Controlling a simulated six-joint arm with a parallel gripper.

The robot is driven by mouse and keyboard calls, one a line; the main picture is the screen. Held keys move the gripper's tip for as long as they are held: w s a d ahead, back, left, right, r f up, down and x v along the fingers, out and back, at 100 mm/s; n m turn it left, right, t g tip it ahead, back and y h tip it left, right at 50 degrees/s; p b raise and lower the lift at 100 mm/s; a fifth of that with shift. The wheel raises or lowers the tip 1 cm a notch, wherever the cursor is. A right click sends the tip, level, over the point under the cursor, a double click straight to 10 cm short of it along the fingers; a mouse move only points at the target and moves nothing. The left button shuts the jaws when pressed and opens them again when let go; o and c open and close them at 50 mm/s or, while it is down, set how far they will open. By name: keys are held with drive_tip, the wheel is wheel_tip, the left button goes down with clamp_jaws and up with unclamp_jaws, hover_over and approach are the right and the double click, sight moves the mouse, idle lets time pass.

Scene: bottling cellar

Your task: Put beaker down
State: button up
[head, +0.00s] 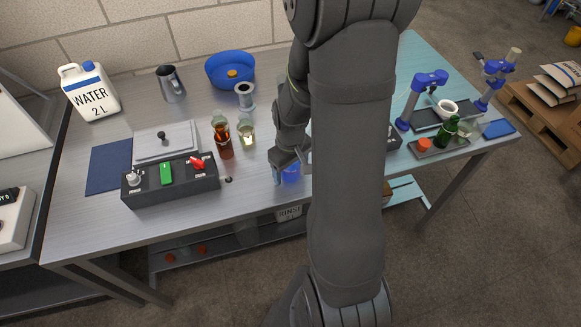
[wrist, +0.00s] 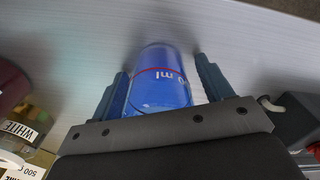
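In the head view the blue beaker (head: 291,175) shows low beside my arm, close to the table's front edge, and my gripper (head: 289,167) is partly hidden by the arm. The beaker's far end is at or just above the grey tabletop; any small gap is hard to see.
A black switch box (head: 170,180), a brown bottle (head: 222,138) and a glass of pale liquid (head: 246,132) stand to the left. A blue bowl (head: 231,67) and a water jug (head: 90,92) are behind. A green bottle (head: 447,132) stands right. Bare tabletop lies left of the beaker.

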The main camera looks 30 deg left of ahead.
wheel_tip(320, 180, up, 12)
drive_tip(key=shift+r, duration=0.15)
idle(0.6)
wheel_tip(320, 180, down, 12)
drive_tip(key=shift+f, duration=0.1)
drive_tip(key=shift+r, duration=0.75)
idle(0.3)
